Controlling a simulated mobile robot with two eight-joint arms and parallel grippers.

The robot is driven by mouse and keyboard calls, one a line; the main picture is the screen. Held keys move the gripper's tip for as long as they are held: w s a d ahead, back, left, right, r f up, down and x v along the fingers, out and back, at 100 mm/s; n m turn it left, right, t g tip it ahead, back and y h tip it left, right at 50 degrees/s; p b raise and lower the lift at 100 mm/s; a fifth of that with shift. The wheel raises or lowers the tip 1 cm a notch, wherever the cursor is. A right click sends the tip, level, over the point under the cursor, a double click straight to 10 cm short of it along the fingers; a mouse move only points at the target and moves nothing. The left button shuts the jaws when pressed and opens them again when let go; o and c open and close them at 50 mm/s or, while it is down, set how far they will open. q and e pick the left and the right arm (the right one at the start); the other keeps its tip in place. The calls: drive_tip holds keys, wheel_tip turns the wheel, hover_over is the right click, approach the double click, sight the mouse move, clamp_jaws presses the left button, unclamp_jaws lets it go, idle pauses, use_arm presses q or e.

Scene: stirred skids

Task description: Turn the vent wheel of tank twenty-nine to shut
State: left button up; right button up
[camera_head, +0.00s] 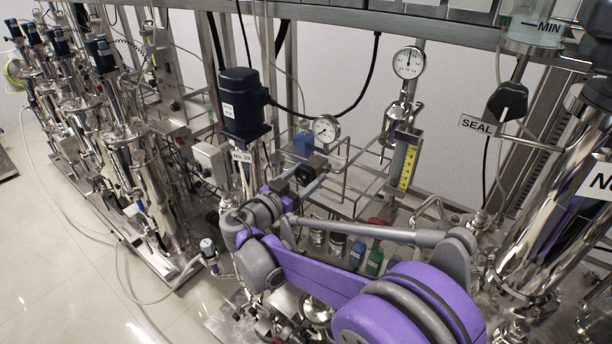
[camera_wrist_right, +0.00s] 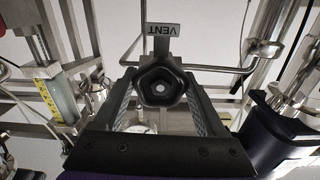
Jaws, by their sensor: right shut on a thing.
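Tank twenty-nine stands left of the middle in the head view, with a "No. 29" label (camera_head: 241,155) under its dark blue motor (camera_head: 243,103). The vent wheel (camera_wrist_right: 160,87) is a black lobed knob with a pale centre. It sits between the two fingers of my right gripper (camera_wrist_right: 160,97) in the wrist view, below a grey "VENT" tag (camera_wrist_right: 163,31) that reads upside down there. My right gripper is shut on the wheel. My left gripper is not in view.
Thin steel pipes surround the gripper. A round gauge (camera_head: 326,128) stands close behind it, and a yellow scale (camera_head: 408,167) is to the right. A "SEAL" knob (camera_head: 507,101) is further right. More steel tanks line the left. Clear floor (camera_head: 60,260) lies at lower left.

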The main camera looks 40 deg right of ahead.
drive_tip(key=o, duration=1.3)
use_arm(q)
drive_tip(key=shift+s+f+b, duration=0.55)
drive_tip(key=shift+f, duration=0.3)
use_arm(e)
drive_tip(key=v, duration=1.1)
